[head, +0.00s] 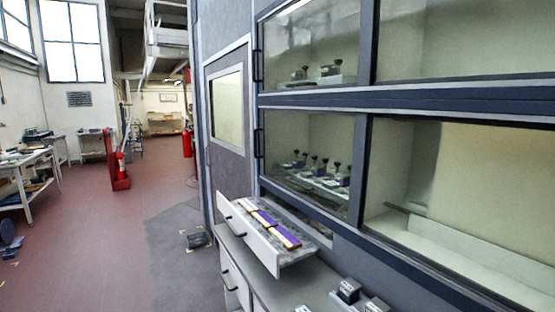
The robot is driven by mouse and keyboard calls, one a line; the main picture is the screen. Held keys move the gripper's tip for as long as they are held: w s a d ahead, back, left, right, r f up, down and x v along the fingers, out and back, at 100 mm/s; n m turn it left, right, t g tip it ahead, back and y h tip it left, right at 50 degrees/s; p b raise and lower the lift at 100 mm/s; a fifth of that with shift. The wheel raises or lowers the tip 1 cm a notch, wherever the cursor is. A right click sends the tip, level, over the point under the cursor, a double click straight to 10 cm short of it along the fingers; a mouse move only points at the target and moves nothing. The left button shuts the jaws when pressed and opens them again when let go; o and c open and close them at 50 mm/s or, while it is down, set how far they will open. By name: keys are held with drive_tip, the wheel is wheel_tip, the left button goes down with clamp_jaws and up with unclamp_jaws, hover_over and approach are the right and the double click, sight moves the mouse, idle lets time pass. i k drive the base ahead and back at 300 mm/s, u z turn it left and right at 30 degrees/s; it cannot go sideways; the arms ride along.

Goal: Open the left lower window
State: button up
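The left lower window (318,135) is a glazed panel in a dark frame on the tunnel's side. It looks shut, flush with its frame. A small black fitting (258,142) sits on its left edge; I cannot tell if it is a handle or a hinge. Through the glass I see several dark-topped pieces with purple parts (325,170) in a row on a rack. My gripper is not in view.
An open drawer (249,240) sticks out below the window, holding purple and pale strips. A grey counter (262,290) runs beneath, with small blocks (347,291) at its right. Upper window (310,45) is above. Open floor (100,240) lies left.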

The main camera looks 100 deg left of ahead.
sight(362, 119)
drive_tip(key=u, duration=4.05)
drive_tip(key=i, duration=1.6)
drive_tip(key=u, duration=0.6)
